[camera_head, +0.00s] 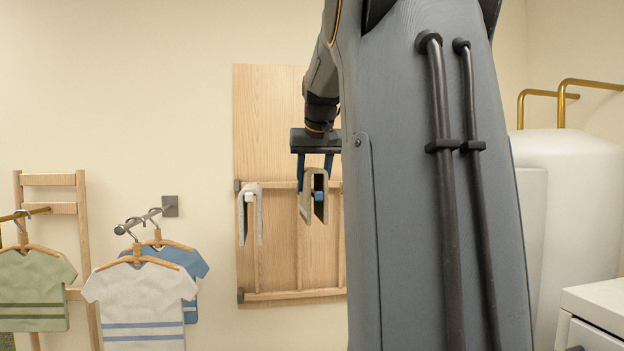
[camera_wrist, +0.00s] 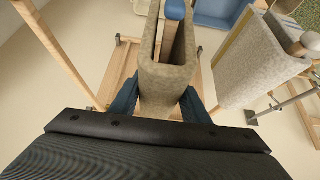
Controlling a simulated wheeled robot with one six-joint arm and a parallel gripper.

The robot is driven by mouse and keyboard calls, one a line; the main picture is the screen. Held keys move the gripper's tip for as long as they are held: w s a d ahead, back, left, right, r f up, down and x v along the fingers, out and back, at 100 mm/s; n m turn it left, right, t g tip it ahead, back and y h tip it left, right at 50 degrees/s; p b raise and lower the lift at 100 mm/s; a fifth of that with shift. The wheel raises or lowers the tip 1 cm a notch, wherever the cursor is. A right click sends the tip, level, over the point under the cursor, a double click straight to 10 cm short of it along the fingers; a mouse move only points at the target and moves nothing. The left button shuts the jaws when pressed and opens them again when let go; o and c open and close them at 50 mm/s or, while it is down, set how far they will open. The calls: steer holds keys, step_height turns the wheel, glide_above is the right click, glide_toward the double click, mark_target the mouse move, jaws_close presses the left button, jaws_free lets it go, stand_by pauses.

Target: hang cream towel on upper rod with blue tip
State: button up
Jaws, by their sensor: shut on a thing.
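The cream towel (camera_head: 305,205) hangs folded from my gripper (camera_head: 314,172), with its two sides pointing down. My gripper is shut on the towel's upper fold, one blue finger at each side. The rod with the blue tip (camera_head: 319,196) shows between the two sides, below the fold. In the wrist view the towel (camera_wrist: 165,78) fills the space between my fingers (camera_wrist: 158,105), and the blue tip (camera_wrist: 175,9) lies in its open fold. I cannot tell whether the fold touches the rod.
A pale towel (camera_head: 241,218) hangs on a neighbouring rod to the left; it also shows in the wrist view (camera_wrist: 245,75). A wooden wall panel (camera_head: 268,110) stands behind. Shirts on hangers (camera_head: 140,300) are at lower left. A white cabinet (camera_head: 597,305) is at lower right.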

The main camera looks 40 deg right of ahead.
mark_target(313, 191)
steer(key=shift+f+b, duration=1.15)
steer(key=shift+f, duration=0.95)
steer(key=o, duration=1.2)
steer(key=shift+o, duration=0.2)
steer(key=shift+r, duration=0.1)
steer(key=v, duration=0.7)
steer(key=shift+s+a+r, duration=0.1)
steer(key=shift+s+r, duration=0.1)
steer(key=shift+r, duration=0.05)
